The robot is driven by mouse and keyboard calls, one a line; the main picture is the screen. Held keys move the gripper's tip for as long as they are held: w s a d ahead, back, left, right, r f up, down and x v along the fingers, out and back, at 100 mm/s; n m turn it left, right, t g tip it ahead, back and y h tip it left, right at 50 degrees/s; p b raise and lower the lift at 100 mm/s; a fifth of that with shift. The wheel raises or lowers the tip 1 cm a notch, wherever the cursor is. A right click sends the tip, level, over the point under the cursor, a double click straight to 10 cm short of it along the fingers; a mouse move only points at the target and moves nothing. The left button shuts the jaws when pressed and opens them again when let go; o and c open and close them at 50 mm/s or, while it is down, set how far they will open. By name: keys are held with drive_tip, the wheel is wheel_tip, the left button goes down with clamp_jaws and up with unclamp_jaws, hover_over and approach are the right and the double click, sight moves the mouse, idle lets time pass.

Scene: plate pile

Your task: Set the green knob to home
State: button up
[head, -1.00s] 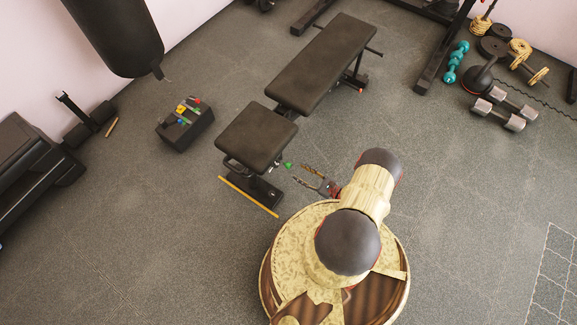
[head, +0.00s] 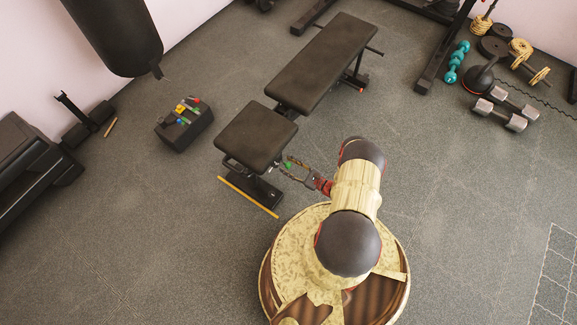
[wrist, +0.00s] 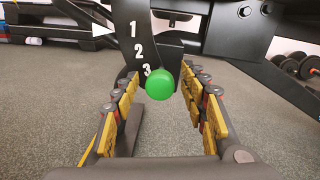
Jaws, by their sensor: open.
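The round green knob (wrist: 160,84) sits at the lower end of a black plate (wrist: 135,30) marked 1, 2 and 3 in white, just below and right of the 3. In the head view the knob (head: 288,165) shows as a small green spot at the side of the black bench (head: 256,138). My gripper (head: 291,172) is open, pointing at the knob from the right. In the wrist view its yellow-padded fingers stand on either side of the knob, with visible gaps; whether they reach its depth is hard to tell. No home label is readable.
The bench frame (wrist: 245,20) stands close above and right of my fingers. A yellow strip (head: 247,196) lies on the floor by the bench foot. A dark box (head: 185,125) with coloured items stands left. Dumbbells (head: 500,114) lie far right. Floor right of my base is clear.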

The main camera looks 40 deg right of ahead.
drive_tip(key=shift+c, duration=1)
clamp_jaws()
